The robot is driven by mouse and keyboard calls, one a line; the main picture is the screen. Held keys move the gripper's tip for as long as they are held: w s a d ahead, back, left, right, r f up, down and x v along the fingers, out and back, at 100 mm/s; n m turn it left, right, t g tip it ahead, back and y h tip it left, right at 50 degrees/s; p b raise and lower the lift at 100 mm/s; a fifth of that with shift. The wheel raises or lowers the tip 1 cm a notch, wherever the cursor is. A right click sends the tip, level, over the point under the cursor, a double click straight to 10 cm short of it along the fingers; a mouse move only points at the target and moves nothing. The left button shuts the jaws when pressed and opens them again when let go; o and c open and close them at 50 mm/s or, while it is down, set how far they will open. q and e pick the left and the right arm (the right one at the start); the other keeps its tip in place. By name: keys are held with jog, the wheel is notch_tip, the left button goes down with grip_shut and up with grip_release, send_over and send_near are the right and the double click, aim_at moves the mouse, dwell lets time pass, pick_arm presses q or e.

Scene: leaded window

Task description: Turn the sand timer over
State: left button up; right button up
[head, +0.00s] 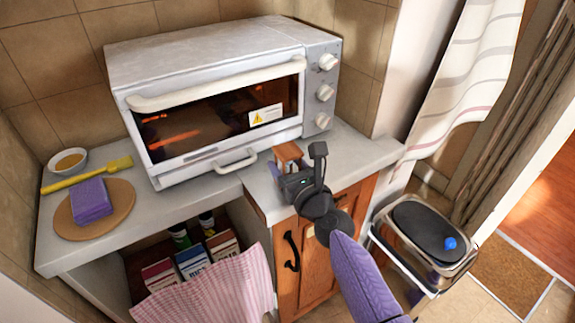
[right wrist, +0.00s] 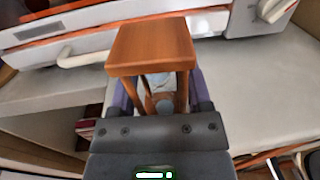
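The sand timer (head: 288,151) has a square orange-brown wooden end plate, and it stands upright near the front of the counter, right of the oven's door handle. In the right wrist view its wooden end (right wrist: 150,47) faces me, with wooden posts and pale glass with grey-blue showing below. My right gripper (head: 283,178) is at the timer, its purple finger pads on both sides of the posts under the end plate. It looks shut on the timer. The timer's lower end is hidden, so I cannot tell whether it touches the counter. My left gripper is out of view.
A white toaster oven (head: 215,90) stands close behind the timer. On the left counter are a round board (head: 115,222) with a purple sponge, a yellow brush (head: 88,175) and a small bowl (head: 68,160). A pedal bin (head: 425,235) stands at right. The counter (head: 355,150) right of the timer is clear.

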aim_at(292, 172)
jog(key=o, duration=0.4)
jog(key=shift+s+d, duration=0.1)
jog(key=p+v, duration=0.2)
jog(key=v, duration=0.2)
jog(key=shift+s+d+r, duration=0.1)
jog(key=shift+s+r, duration=0.1)
jog(key=shift+s, duration=0.1)
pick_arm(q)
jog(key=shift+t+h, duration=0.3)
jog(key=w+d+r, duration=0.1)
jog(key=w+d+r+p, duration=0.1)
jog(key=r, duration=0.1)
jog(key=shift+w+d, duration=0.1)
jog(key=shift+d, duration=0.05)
pick_arm(e)
jog(key=v, duration=0.5)
jog(key=shift+s+d+f, duration=0.1)
jog(key=shift+f, duration=0.15)
